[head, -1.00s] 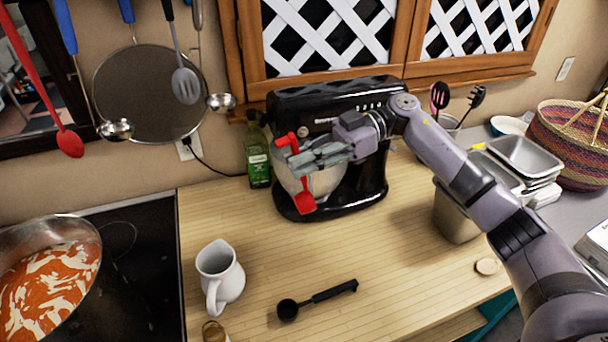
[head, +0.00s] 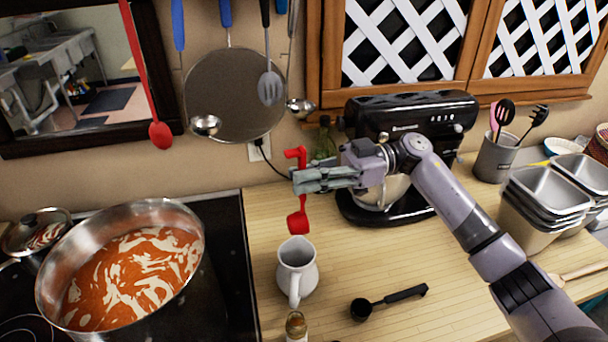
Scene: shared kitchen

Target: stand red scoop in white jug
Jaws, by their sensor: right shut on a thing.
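The red scoop (head: 298,222) hangs roughly upright from my right gripper (head: 304,180), its bowl end down and its handle end sticking up above the fingers. My right gripper is shut on the scoop's handle. The white jug (head: 297,270) stands upright on the wooden counter, its handle toward the front. In the picture the scoop's bowl is just above the jug's mouth; it appears outside the jug. My left gripper is not in view.
A black scoop (head: 388,300) lies on the counter (head: 450,270) right of the jug. A small bottle (head: 296,326) stands in front of the jug. A pot of orange soup (head: 130,275) sits on the stove at left. A black mixer (head: 410,120) stands behind.

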